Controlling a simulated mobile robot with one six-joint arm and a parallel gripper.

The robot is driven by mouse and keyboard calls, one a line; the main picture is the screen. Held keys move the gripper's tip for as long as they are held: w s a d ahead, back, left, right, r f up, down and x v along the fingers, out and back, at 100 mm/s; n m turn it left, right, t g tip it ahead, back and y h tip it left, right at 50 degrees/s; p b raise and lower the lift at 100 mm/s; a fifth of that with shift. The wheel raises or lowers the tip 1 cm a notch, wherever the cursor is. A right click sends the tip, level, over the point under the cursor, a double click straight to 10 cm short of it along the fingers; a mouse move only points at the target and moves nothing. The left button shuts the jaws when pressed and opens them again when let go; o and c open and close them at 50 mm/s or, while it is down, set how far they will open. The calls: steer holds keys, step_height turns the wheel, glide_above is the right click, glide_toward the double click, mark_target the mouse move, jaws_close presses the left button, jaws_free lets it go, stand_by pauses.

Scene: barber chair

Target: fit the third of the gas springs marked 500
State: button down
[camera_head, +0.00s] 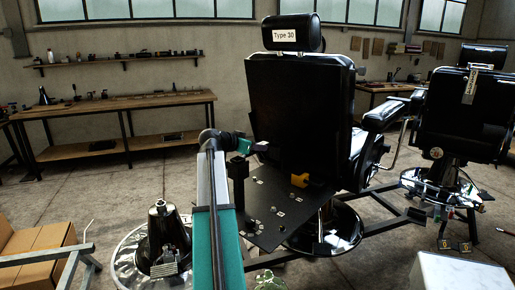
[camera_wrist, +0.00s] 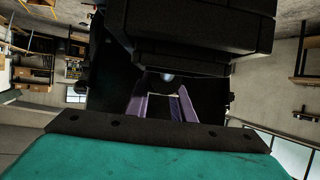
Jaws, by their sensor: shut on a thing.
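The black barber chair labelled Type 30 (camera_head: 298,105) stands with its back towards me in the head view. A dark plate (camera_head: 268,232) with several small white labels sits low behind it. The numbers are too small to read, so I cannot pick out a gas spring marked 500. My gripper (camera_head: 264,148) is close to the lower chair back. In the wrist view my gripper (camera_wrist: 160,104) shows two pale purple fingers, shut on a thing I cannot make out. A rounded grey tip (camera_wrist: 167,76) shows beyond them, below a large dark block (camera_wrist: 200,28).
A second black chair (camera_head: 464,110) stands at the right, with a white box (camera_head: 460,275) in front. Cardboard boxes (camera_head: 38,245) are at the lower left. A workbench (camera_head: 120,108) lines the back wall.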

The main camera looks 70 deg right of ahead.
steer(key=shift+r, duration=0.1)
steer(key=shift+r, duration=0.25)
stand_by(0.5)
steer(key=shift+b, duration=0.85)
stand_by(1.9)
steer(key=shift+f+b, duration=0.65)
steer(key=shift+f, duration=0.1)
stand_by(0.3)
steer(key=c, duration=1.4)
jaws_free()
steer(key=shift+c, duration=0.2)
step_height(320, 180, up, 5)
steer(key=b, duration=0.2)
glide_above(234, 161)
steer(key=shift+s+a+r, duration=0.1)
steer(key=shift+r, duration=0.05)
